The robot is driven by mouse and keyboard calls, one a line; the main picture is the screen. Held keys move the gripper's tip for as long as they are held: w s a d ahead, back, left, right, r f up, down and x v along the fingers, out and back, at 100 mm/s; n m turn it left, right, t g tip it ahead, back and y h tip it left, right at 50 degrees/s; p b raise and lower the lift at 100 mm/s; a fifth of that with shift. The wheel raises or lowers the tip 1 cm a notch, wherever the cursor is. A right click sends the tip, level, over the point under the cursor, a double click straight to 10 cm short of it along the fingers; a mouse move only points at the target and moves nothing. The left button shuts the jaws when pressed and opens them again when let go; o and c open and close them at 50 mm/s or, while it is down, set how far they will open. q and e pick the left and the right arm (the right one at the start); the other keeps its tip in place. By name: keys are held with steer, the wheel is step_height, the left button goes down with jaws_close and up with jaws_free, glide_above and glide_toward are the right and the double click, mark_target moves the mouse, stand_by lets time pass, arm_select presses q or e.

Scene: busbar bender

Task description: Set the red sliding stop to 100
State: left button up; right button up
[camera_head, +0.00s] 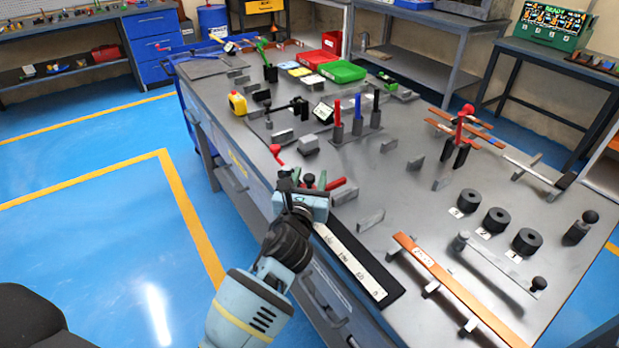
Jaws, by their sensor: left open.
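A white scale strip (350,263) with small black numbers lies along the front edge of the workbench. Its 0 is at the near end, and the other marks are hard to read. My left gripper (309,181) is over the bench's front edge, at the far end of the visible strip. It is open, with green-tinted fingers on either side of a black knob. A red piece (337,184) shows just right of the fingers; it may be part of the sliding stop. The gripper body hides the strip's far part, and I cannot tell whether the fingers touch anything. My right gripper is not in view.
An orange bar (430,262), black rollers (496,220) and a grey lever with a black knob (495,262) are on the bench right of the strip. A red-knobbed lever (276,151) stands beyond the gripper. Blue floor (110,240) is clear at left.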

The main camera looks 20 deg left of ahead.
arm_select(q)
steer(key=shift+w, duration=0.15)
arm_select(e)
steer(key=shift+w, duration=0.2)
arm_select(q)
steer(key=shift+c, duration=0.2)
jaws_close()
steer(key=shift+d, duration=0.1)
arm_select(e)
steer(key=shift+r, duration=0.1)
